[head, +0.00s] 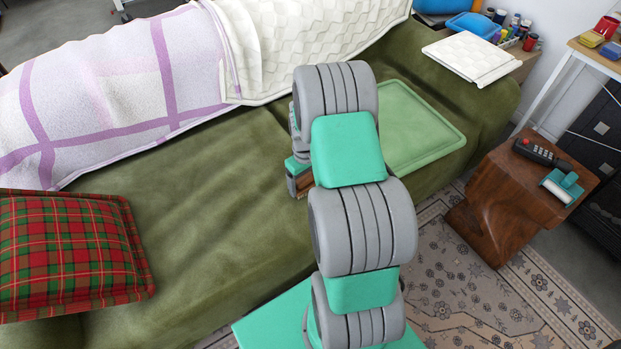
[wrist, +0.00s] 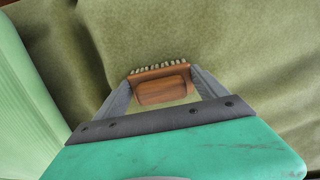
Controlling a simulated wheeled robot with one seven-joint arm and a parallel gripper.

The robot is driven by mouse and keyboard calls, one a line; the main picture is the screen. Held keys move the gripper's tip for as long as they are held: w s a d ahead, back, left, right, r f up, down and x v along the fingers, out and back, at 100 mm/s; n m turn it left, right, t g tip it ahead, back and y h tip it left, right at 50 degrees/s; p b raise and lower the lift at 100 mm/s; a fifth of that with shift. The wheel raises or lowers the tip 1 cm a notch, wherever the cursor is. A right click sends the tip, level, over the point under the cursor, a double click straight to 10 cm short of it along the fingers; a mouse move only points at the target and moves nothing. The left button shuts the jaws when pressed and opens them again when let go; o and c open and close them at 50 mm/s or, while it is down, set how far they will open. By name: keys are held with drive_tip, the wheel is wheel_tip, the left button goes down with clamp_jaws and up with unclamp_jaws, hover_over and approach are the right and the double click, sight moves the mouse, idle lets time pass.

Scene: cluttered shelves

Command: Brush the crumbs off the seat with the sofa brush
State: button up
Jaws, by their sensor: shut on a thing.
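The olive-green sofa seat (head: 210,190) runs across the middle of the head view; it fills most of the wrist view (wrist: 255,50). My gripper (wrist: 163,78) is shut on the sofa brush (wrist: 162,92), a brown wooden block with a row of pale bristles on its far side. In the head view the brush (head: 303,184) shows only in part, low over the seat, left of my arm; my arm hides much of my gripper. I cannot tell if the bristles touch the fabric. I cannot make out any crumbs in either view.
A light green tray-like pad (head: 425,130) lies on the seat just right of my arm. A plaid cushion (head: 70,250) is at left; blankets (head: 120,90) cover the backrest. A wooden side table (head: 510,190) holds a remote (head: 540,153) and a lint roller (head: 560,187).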

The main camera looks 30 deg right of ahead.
drive_tip(key=shift+a+p, duration=0.8)
drive_tip(key=shift+a, duration=3.3)
wheel_tip(320, 180, up, 7)
drive_tip(key=p, duration=0.5)
drive_tip(key=shift+r, duration=0.15)
